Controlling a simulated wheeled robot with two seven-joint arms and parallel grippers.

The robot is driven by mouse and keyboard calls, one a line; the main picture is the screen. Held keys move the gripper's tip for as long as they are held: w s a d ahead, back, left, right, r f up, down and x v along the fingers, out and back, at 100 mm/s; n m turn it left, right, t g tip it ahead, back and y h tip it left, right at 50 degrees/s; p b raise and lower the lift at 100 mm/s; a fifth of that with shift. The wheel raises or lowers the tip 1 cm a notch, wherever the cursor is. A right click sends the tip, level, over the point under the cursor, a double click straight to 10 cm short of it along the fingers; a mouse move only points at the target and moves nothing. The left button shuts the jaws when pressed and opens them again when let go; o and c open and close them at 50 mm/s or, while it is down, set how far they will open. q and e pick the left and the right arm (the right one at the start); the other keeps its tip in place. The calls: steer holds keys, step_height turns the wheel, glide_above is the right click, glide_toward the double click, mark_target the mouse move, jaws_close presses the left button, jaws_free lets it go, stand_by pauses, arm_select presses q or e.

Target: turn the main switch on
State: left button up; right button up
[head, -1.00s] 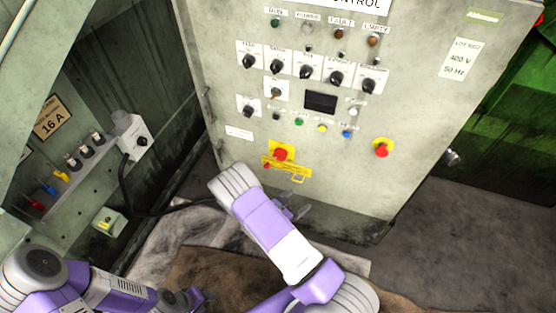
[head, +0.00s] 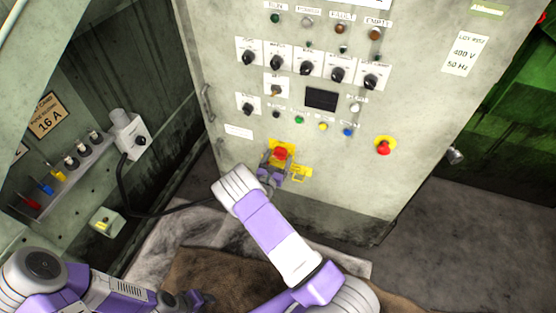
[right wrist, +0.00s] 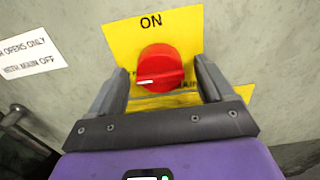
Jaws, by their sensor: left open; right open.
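The main switch (head: 280,153) is a red rotary knob on a yellow plate low on the cabinet front. In the right wrist view the knob (right wrist: 160,66) sits under the word ON, and its white mark lies at the lower left, away from that word. My right gripper (head: 271,170) is open at the switch. In the right wrist view its fingers (right wrist: 159,75) stand on the left and right of the knob, with a gap on each side. My left gripper (head: 198,300) is low at the left, far from the cabinet, and is open.
A red emergency button (head: 386,146) on yellow sits right of the switch. Rows of black selector knobs (head: 308,69) and small coloured buttons (head: 323,126) are above. Floor right of the cabinet is clear.

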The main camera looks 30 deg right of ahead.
steer(key=c, duration=1)
steer(key=shift+c, duration=0.2)
steer(key=shift+m, duration=0.3)
steer(key=m, duration=0.4)
steer(key=shift+m, duration=0.3)
steer(key=m, duration=0.4)
steer(key=shift+m+b, duration=0.3)
steer(key=m+b, duration=0.1)
steer(key=m, duration=0.2)
steer(key=shift+f+m, duration=0.1)
steer(key=shift+m, duration=0.2)
steer(key=shift+m+b, duration=0.85)
steer(key=shift+m, duration=1.35)
